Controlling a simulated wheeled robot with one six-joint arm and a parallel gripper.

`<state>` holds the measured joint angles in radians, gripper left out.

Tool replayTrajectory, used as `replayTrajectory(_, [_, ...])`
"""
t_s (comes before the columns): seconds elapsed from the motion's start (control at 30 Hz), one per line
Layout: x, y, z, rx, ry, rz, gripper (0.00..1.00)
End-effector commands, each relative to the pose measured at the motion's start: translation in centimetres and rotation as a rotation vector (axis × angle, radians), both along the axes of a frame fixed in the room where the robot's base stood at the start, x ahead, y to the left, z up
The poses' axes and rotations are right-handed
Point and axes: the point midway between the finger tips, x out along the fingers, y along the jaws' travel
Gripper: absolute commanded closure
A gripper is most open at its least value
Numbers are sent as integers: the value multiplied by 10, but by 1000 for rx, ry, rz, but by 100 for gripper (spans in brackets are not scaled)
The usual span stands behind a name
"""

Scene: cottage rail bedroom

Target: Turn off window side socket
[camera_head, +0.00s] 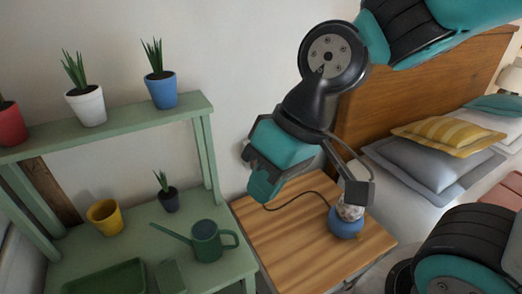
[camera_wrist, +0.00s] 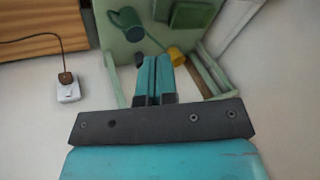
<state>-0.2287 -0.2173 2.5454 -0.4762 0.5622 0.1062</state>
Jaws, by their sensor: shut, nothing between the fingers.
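In the wrist view a white wall socket (camera_wrist: 68,92) sits on the pale wall, with a brown plug (camera_wrist: 66,78) in it and a dark cord leading from the plug. Its switch is too small to make out. My gripper (camera_wrist: 155,62) is shut and empty, its teal fingers to the right of the socket and apart from it. In the head view my gripper (camera_head: 263,188) hangs before the wall between the green shelf and the wooden bedside table.
The bedside table (camera_head: 290,248) bears a blue lamp base (camera_head: 345,224) with a cord. The green shelf (camera_head: 100,250) at left holds a watering can (camera_head: 207,243), a yellow pot (camera_head: 104,217) and several potted plants. The bed's wooden headboard (camera_head: 425,95) stands right.

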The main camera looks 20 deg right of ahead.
Motion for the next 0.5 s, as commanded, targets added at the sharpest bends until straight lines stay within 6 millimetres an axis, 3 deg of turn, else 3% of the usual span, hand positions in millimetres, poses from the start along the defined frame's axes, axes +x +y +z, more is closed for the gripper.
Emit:
replayTrajectory(0.03, [21, 0, -20, 37, 5, -106, 100])
replayTrajectory(0.13, [75, -5, -52, 150, -9, -389, 100])
replayTrajectory(0.23, [132, -23, -88, 287, -32, -704, 100])
replayTrajectory(0.4, [206, -81, -147, 533, -98, -1192, 100])
replayTrajectory(0.5, [230, -118, -175, 668, -146, -1413, 100])
